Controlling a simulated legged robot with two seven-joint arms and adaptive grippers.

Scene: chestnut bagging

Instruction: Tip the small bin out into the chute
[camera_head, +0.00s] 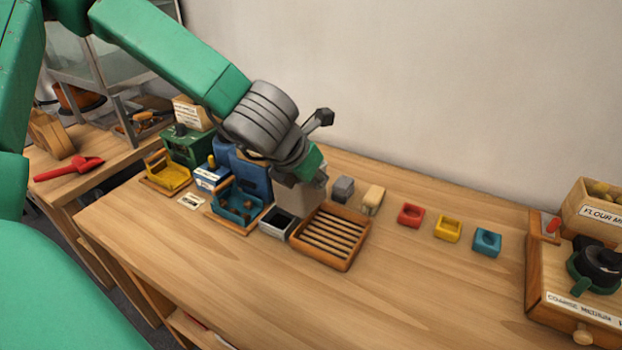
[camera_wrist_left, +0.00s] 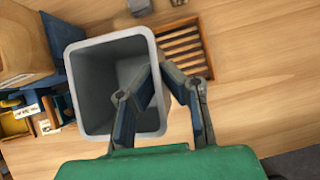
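The small bin is grey with a pale rim (camera_wrist_left: 90,137); in the head view its outer wall (camera_head: 297,196) shows just under my left gripper. My left gripper (camera_wrist_left: 158,72) is closed on the bin's right wall in the left wrist view, one finger inside and one outside. The bin's inside looks grey and bare where it shows; part is hidden by a finger. A blue unit (camera_head: 250,172) with a blue tray (camera_head: 225,210) holding some brown pieces stands to its left. I cannot tell which part is the chute. My right gripper is not in view.
A slatted wooden rack (camera_head: 352,226) and a dark-topped box (camera_head: 277,222) sit beside the bin. Red (camera_head: 411,215), yellow (camera_head: 448,229) and blue (camera_head: 487,242) blocks lie to the right. A wooden grinder box (camera_head: 580,305) stands far right. The front table is clear.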

